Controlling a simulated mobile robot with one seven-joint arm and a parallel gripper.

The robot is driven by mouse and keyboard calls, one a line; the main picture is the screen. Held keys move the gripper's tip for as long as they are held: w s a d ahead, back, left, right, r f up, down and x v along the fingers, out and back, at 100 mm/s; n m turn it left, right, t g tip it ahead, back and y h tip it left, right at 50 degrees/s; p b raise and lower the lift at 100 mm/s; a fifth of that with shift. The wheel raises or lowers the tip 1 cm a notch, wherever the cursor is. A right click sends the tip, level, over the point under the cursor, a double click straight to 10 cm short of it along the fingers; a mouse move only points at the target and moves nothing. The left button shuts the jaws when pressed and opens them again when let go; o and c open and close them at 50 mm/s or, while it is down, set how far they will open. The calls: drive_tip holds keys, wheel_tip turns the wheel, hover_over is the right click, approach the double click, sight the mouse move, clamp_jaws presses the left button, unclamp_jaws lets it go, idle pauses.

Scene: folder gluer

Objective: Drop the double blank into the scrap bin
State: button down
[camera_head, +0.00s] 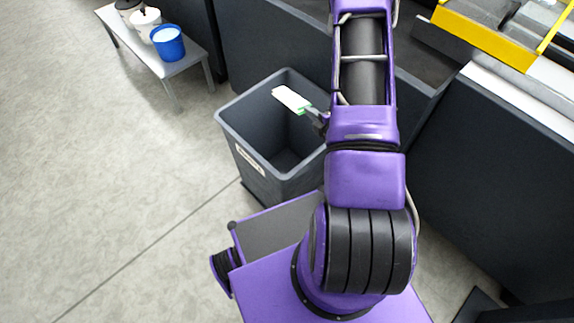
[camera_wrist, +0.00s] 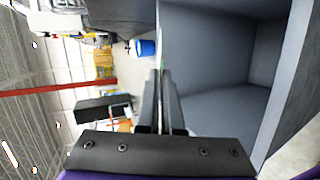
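The double blank (camera_head: 291,99) is a small flat white piece with green edges. My gripper (camera_head: 317,115) holds it by its near end, over the opening of the scrap bin (camera_head: 263,170). The bin is a dark grey open box with a white label on its front, and its visible inside looks empty. In the wrist view the gripper fingers (camera_wrist: 160,102) are close together on the blank, which shows edge-on as a thin pale strip (camera_wrist: 161,50). The bin's inner wall (camera_wrist: 211,62) fills the right side there. My arm hides the bin's right part in the head view.
A low grey bench (camera_head: 188,62) at the upper left carries a blue bucket (camera_head: 168,45) and white and dark containers. Dark machine panels (camera_head: 490,190) stand right of and behind the bin. The floor (camera_head: 90,190) at left is clear.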

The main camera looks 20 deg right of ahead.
drive_tip(key=shift+f, duration=0.65)
drive_tip(key=c, duration=1)
unclamp_jaws()
drive_tip(key=v, duration=1.7)
drive_tip(key=shift+s+r, duration=0.15)
drive_tip(key=shift+s, duration=0.05)
